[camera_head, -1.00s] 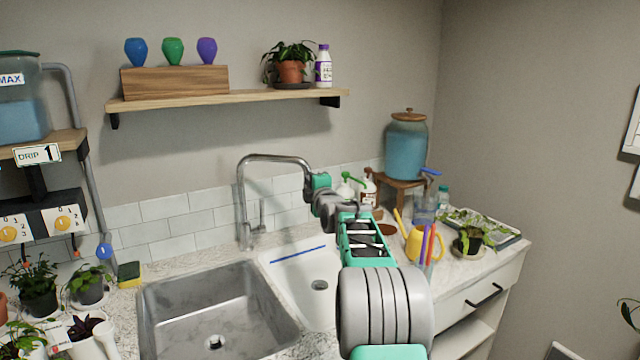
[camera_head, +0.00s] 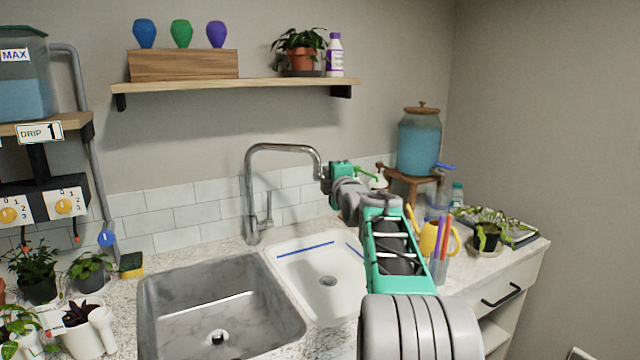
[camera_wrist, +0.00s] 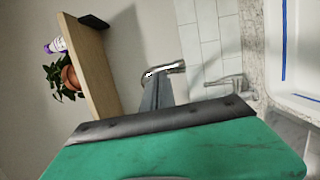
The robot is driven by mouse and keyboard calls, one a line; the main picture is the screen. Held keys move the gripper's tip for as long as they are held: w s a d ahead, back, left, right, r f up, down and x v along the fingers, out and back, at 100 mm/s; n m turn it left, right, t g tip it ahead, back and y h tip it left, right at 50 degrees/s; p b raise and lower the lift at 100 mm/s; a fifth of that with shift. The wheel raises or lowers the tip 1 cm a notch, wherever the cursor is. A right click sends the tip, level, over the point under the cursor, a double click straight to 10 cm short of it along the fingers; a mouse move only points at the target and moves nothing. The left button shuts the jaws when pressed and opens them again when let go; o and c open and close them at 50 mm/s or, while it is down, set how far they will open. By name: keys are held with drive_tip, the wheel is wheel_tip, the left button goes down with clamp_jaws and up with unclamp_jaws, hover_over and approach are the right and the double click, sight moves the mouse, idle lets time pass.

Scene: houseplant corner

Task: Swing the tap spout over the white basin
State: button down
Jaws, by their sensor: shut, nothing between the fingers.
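The chrome tap (camera_head: 284,148) stands behind the two sinks; its arched spout points right, and its outlet hangs high near the back of the white basin (camera_head: 336,300). From this angle I cannot tell whether the outlet is directly above the basin. My gripper (camera_head: 325,182) is shut and empty, right beside the spout's outlet end; I cannot tell whether they touch. In the wrist view my fingers (camera_wrist: 156,92) reach toward the spout (camera_wrist: 164,70), and the white basin (camera_wrist: 300,62) shows at the right.
A steel sink (camera_head: 215,310) lies left of the white basin. A wooden shelf (camera_head: 230,91) hangs above.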

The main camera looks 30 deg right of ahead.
drive_tip(key=s+d, duration=0.2)
drive_tip(key=d, duration=0.1)
drive_tip(key=s+d, duration=0.1)
drive_tip(key=shift+s+d+f, duration=0.25)
drive_tip(key=shift+d+f, duration=0.1)
drive_tip(key=shift+f, duration=0.05)
drive_tip(key=s+a+f+m+g+y+p, duration=0.2)
drive_tip(key=s+a+f+m+g+p, duration=0.15)
drive_tip(key=a, duration=0.75)
drive_tip(key=s+a+f+m+g+y+p, duration=0.2)
drive_tip(key=s+a+f+m+g, duration=0.15)
drive_tip(key=a, duration=0.75)
drive_tip(key=s+a+f+m+g+p, duration=0.1)
drive_tip(key=s+a+f, duration=0.3)
drive_tip(key=s, duration=0.4)
drive_tip(key=s+a+f+m+g+p, duration=0.2)
drive_tip(key=s+a+f+m+g, duration=0.1)
drive_tip(key=s, duration=0.6)
drive_tip(key=s+a+f+m+g+p, duration=0.1)
drive_tip(key=s+a+f+m+g, duration=0.2)
drive_tip(key=s+a+f, duration=0.3)
drive_tip(key=s+a, duration=0.1)
drive_tip(key=s, duration=0.1)
drive_tip(key=shift+s+f+m+y, duration=0.3)
drive_tip(key=shift+m, duration=0.1)
drive_tip(key=c, duration=2.2)
unclamp_jaws()
